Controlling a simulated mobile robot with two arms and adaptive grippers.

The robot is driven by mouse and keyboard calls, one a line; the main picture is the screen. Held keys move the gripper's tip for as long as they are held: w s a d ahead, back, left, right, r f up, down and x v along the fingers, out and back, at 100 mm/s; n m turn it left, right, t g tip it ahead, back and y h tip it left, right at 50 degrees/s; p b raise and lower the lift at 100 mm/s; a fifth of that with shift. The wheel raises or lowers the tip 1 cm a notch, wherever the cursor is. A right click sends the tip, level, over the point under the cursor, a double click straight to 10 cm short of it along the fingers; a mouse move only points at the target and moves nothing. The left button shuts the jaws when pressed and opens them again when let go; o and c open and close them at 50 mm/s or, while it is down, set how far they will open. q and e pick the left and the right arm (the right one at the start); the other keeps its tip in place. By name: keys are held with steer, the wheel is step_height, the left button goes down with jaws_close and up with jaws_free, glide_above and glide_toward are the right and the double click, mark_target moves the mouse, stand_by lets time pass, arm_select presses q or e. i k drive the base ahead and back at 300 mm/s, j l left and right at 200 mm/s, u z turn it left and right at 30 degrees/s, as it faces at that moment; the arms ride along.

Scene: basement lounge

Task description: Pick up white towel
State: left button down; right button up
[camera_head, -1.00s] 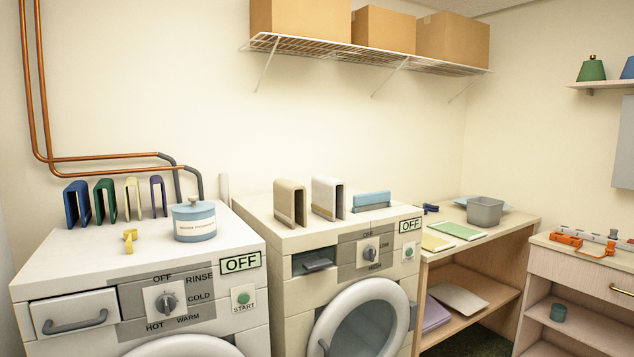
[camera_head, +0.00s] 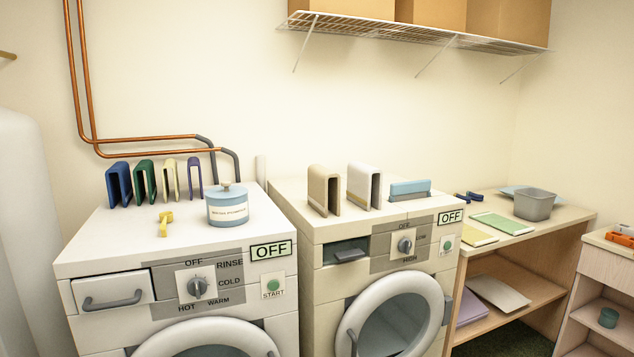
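A white folded towel (camera_head: 363,186) stands upright on top of the right-hand machine, the dryer (camera_head: 300,228), in an upside-down U shape. It stands between a beige folded towel (camera_head: 323,190) on its left and a light-blue box-like item (camera_head: 410,190) on its right, apart from both. Neither of my grippers shows in the head view.
The washer (camera_head: 110,240) at left carries several coloured folded towels (camera_head: 145,183), a yellow clip (camera_head: 166,221) and a blue lidded tin (camera_head: 227,206). A wire shelf (camera_head: 420,38) with boxes hangs above. A wooden table (camera_head: 560,225) with a grey bin (camera_head: 535,204) stands right.

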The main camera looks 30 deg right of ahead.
mark_target(363, 181)
steer(key=l+u, duration=0.25)
steer(key=l, duration=0.2)
steer(key=l+u, duration=0.2)
steer(key=l, duration=0.3)
steer(key=k+l+u, duration=0.1)
steer(key=l+u, duration=0.15)
steer(key=l, duration=0.2)
steer(key=k+l+u, duration=0.2)
steer(key=l, duration=0.25)
steer(key=i, duration=0.1)
